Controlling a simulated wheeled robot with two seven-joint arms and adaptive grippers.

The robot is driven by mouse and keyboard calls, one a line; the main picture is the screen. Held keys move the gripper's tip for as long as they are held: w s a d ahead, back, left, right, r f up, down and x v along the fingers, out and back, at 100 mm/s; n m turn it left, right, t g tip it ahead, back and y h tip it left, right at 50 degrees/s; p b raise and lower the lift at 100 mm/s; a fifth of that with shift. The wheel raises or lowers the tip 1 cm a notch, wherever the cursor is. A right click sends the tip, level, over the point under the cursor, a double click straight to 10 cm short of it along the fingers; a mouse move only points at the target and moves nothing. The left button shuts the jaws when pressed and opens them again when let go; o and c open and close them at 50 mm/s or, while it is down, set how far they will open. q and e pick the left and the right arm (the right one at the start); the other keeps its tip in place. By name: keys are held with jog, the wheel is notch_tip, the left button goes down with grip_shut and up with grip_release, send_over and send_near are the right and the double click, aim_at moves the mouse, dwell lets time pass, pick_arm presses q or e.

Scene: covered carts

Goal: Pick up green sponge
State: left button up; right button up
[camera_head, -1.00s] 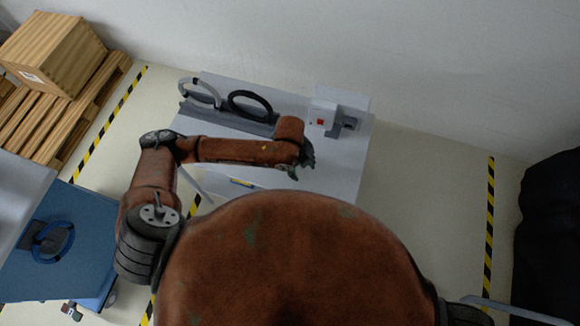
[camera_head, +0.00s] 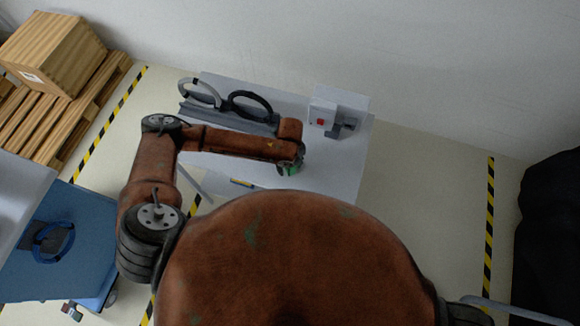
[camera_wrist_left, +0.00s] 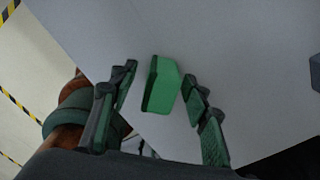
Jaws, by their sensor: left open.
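The green sponge (camera_wrist_left: 161,86) lies on the light grey cart top (camera_wrist_left: 245,45) in the left wrist view. My left gripper (camera_wrist_left: 160,84) is open, with one finger on each side of the sponge. Whether either finger touches it, I cannot tell. In the head view a bit of green sponge (camera_head: 291,169) shows at the tip of my left gripper (camera_head: 289,165); the rest is hidden by the gripper and arm. My right gripper is not in view.
On the cart top (camera_head: 345,160) a black ring (camera_head: 249,104) and a grey ring (camera_head: 199,92) stand in a dark rack at the back. A white machine with a red button (camera_head: 338,108) stands at back right. A blue cart (camera_head: 60,245) is at left.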

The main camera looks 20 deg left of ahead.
pick_arm(q)
jog(key=shift+f, duration=0.1)
jog(key=c, duration=1)
